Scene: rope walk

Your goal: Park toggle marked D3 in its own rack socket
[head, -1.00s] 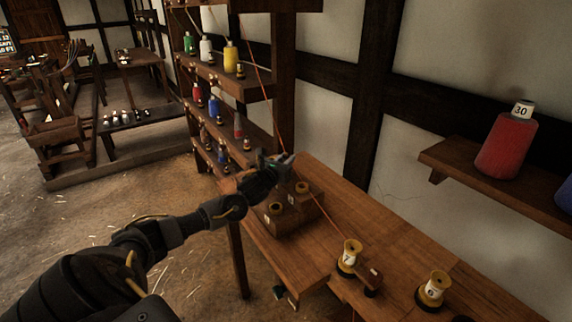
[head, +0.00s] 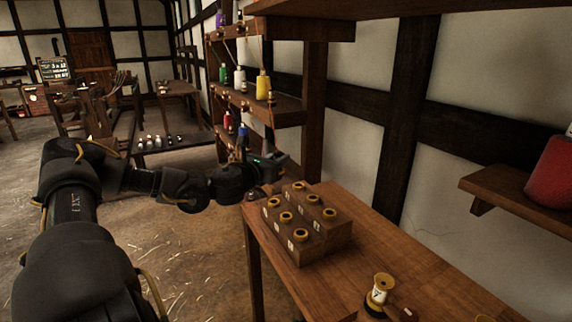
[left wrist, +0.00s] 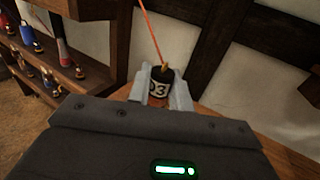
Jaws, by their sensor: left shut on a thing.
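My left gripper (head: 277,160) is shut on a small black toggle (left wrist: 160,84), seen in the left wrist view between the two pale fingers. Its white marking reads like D3. An orange cord runs up from the toggle's top. In the head view the toggle is too small to make out. The wooden rack (head: 325,243) stands on the near table, with two rows of yellow-ringed sockets and small white labels too small to read. The gripper is beyond the rack, above and to the left of it, apart from it. My right gripper is not in view.
The wooden table (head: 385,250) has bare wood right of the rack. A yellow spool marked 7 (head: 379,290) stands nearer. A shelf unit (head: 278,113) with bottles rises behind the gripper. A wall shelf (head: 500,193) with a red bottle (head: 551,172) is at right.

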